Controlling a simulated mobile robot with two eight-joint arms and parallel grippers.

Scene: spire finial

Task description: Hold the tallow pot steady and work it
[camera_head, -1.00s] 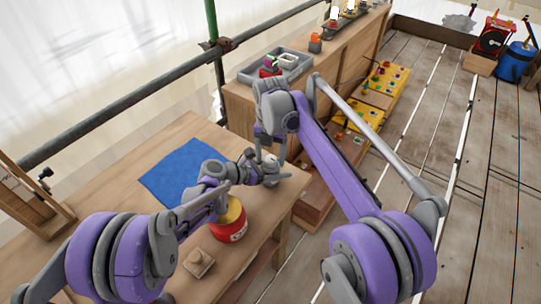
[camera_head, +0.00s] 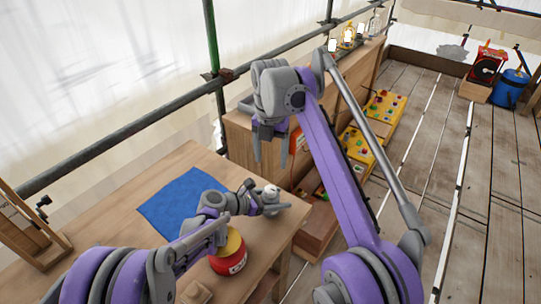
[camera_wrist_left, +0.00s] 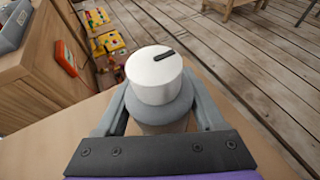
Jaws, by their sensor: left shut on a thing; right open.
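A grey pot with a white, round top bearing a black mark stands near the right edge of the wooden table; I take this to be the tallow pot (camera_head: 271,191). It also shows in the left wrist view (camera_wrist_left: 155,72), upright between two grey fingers. My left gripper (camera_head: 272,207) is shut around its body, which the fingers and the gripper's plate partly hide. My right gripper (camera_head: 270,153) is open and empty, fingers pointing down, above and apart from the pot.
A red jar with a yellow lid (camera_head: 229,262) stands close below my left forearm. A blue cloth (camera_head: 180,203) lies on the table (camera_head: 130,185). A wooden cabinet (camera_head: 345,95) stands behind, with yellow trays (camera_head: 383,107) beside it.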

